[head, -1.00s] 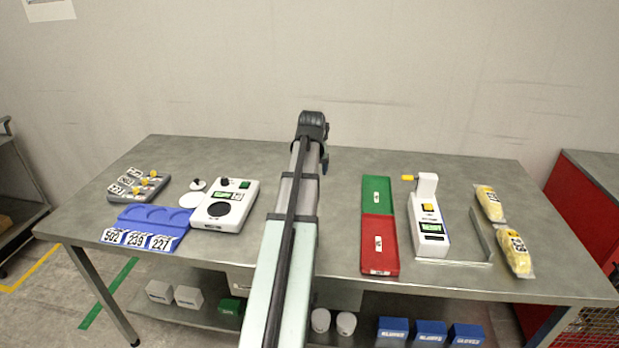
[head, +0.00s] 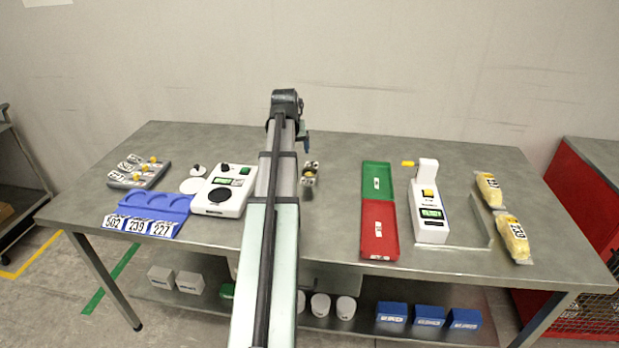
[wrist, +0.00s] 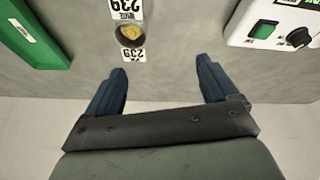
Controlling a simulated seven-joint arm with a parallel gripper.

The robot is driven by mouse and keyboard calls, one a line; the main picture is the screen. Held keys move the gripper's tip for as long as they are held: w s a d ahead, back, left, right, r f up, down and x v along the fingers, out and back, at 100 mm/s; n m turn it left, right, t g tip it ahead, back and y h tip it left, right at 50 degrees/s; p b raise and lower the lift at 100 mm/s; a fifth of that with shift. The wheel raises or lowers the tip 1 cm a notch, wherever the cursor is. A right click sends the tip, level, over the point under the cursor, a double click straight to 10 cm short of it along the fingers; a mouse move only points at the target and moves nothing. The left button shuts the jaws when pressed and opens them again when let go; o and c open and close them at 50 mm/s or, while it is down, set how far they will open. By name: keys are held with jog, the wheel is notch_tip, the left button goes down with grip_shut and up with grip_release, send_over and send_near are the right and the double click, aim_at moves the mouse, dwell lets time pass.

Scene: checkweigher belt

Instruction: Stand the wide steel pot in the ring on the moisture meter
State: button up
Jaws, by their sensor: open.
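A round steel pot (wrist: 131,36) with yellow contents stands on the table between white tags reading 239. In the head view the pot (head: 309,174) is just right of my arm; its width is hard to judge. My gripper (wrist: 160,68) is open and empty, with the pot ahead of its fingertips and nearer the left one in the wrist view. In the head view my arm mostly hides the gripper. The likely moisture meter is the white instrument (head: 226,188) with a dark round seat (head: 219,195), left of my arm; its corner (wrist: 275,22) shows in the wrist view.
A grey rack (head: 138,174) with tagged yellow-topped items and a blue three-well tray (head: 152,214) lie left. White discs (head: 193,185) lie beside the meter. Right are a green tray (head: 377,180), red tray (head: 379,228), white cranked device (head: 430,212) and yellow bags (head: 512,238).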

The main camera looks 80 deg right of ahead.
aim_at(310, 174)
jog(key=shift+s+d+f+m+g, duration=0.35)
jog(key=shift+s+d+f+m, duration=0.7)
jog(key=shift+f, duration=1.05)
jog(key=shift+s+d+f+m+g, duration=0.3)
jog(key=shift+s+d+f+m, duration=0.25)
jog(key=shift+f+m, duration=1.2)
jog(key=shift+s+d+f+m+g, duration=0.35)
jog(key=shift+s+d+f+m, duration=0.5)
jog(key=shift+f, duration=1.6)
jog(key=shift+a, duration=0.15)
jog(key=shift+c, duration=0.4)
jog(key=shift+r, duration=0.1)
jog(key=c, duration=1.1)
